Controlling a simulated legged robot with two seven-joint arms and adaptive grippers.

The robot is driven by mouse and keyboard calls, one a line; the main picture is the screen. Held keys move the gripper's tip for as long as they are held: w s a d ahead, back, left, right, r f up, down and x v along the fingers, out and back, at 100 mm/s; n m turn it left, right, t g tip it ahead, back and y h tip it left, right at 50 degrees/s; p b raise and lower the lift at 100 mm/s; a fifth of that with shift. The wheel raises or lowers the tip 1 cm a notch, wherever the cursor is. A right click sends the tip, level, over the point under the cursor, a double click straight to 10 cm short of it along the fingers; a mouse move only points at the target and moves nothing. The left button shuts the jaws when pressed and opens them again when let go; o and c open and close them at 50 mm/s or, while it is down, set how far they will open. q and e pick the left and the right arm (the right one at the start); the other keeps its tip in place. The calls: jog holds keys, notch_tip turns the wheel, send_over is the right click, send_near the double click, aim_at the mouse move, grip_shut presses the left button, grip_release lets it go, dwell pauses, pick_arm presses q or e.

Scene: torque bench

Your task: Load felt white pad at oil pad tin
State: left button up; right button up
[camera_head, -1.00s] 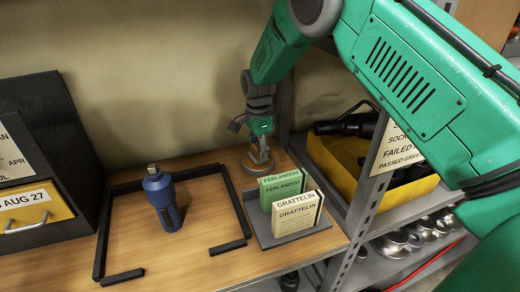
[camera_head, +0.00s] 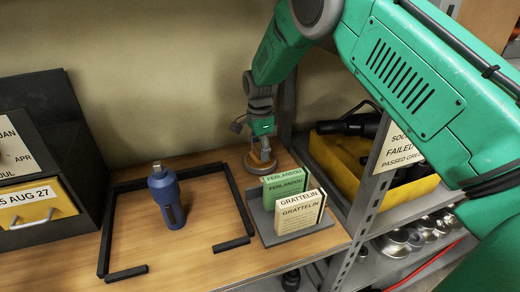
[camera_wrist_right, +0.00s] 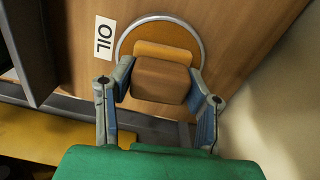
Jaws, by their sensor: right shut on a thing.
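My right gripper (camera_head: 262,146) points down over a small round tin (camera_head: 251,164) at the back right of the bench. In the right wrist view, this gripper (camera_wrist_right: 160,80) is shut on a block-like pad (camera_wrist_right: 160,84), which looks tan-brown rather than white. The tin (camera_wrist_right: 160,17) has a thin grey rim and an orange-brown inside. The pad lies over the tin's opening; whether it touches the inside cannot be told. A white label reading OIL (camera_wrist_right: 104,40) lies beside the tin. My left gripper is not in view.
A grey tray (camera_head: 266,229) with green and cream boxes stands in front of the tin. A blue tool (camera_head: 165,198) stands inside a black frame (camera_head: 235,200). A yellow bin (camera_head: 345,160) is at right, a dark drawer cabinet (camera_head: 75,130) at left.

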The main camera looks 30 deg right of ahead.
aim_at(260, 146)
jog(key=shift+r+p, duration=0.6)
jog(key=shift+r, duration=0.1)
notch_tip(260, 146, up, 3)
jog(key=p, duration=0.2)
jog(key=shift+d+f+p, duration=0.1)
jog(key=shift+d+p, duration=0.05)
jog(key=shift+p, duration=0.15)
notch_tip(260, 146, up, 3)
jog(key=shift+f+p, duration=0.1)
jog(key=shift+p, duration=1.15)
jog(key=shift+w+f, duration=0.1)
